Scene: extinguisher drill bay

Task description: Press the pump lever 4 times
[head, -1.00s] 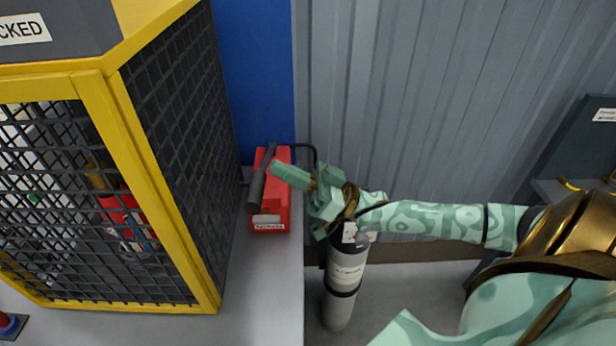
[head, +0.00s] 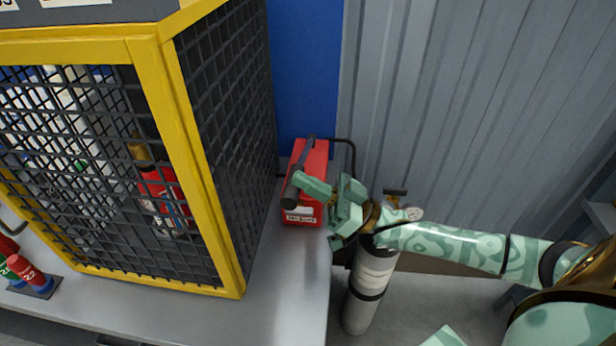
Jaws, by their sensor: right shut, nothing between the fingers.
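The pump is a red box (head: 318,165) with a white label on its front, at the bench's right edge. Its black lever (head: 291,191) runs along the left side of the box, with a thick grip at the near end. My right gripper (head: 311,186) is shut and empty. Its fingertips are over the box, right by the lever's grip, and overlap it in the picture. I cannot tell whether they touch it. My left gripper is not in view.
A yellow-framed mesh cage (head: 170,150) with extinguishers inside stands left of the pump. A grey cylinder (head: 369,290) stands right of the bench, below my right arm. Small red and green items (head: 28,272) are at the bench's left. The bench front (head: 285,300) is clear.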

